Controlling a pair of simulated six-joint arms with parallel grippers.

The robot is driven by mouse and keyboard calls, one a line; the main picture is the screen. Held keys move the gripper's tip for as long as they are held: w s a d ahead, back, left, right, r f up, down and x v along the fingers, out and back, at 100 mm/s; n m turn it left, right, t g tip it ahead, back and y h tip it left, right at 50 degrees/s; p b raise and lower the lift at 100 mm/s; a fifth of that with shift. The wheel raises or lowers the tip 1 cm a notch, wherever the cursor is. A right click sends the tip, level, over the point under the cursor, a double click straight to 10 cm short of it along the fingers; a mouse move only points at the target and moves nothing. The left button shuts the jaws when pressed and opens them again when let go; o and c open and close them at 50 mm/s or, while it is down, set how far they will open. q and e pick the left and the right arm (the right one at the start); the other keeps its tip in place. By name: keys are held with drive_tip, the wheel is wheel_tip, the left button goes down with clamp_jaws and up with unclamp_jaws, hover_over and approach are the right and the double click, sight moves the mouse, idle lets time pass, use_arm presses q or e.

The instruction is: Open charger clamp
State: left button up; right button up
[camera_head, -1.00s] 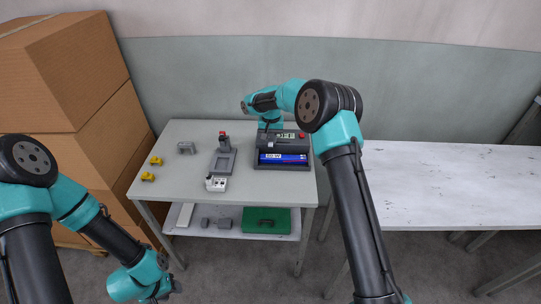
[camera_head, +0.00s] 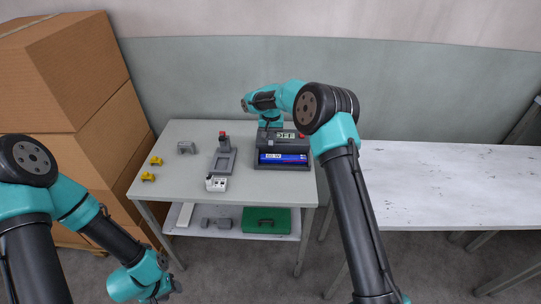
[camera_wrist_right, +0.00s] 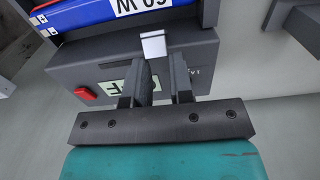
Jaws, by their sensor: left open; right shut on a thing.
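The charger (camera_head: 262,167) is a dark box at the right end of the grey table, holding a blue block (camera_head: 285,158) with a white label. Its display (camera_head: 287,134) reads OFF, and a red button (camera_wrist_right: 85,96) sits beside it. My right gripper (camera_head: 268,132) is at the charger's back; in the right wrist view its fingers (camera_wrist_right: 162,85) are close together by a dark part of the clamp (camera_wrist_right: 203,52) with a white tab (camera_wrist_right: 153,44) near it. The fingers hide much of what they grip. My left gripper (camera_head: 165,292) is low at the left, away from the table, its jaws barely visible.
A grey fixture (camera_head: 223,160) with a red-topped post and a white socket block (camera_head: 216,184) stand mid-table. Two yellow parts (camera_head: 148,177) and a grey part (camera_head: 186,148) lie left. A green case (camera_head: 266,216) is on the lower shelf. A white table (camera_head: 450,185) at right is clear.

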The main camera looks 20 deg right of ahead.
drive_tip(key=shift+w+d, duration=0.15)
drive_tip(key=shift+w, duration=0.3)
idle(0.3)
drive_tip(key=o, duration=0.3)
drive_tip(key=shift+o, duration=0.2)
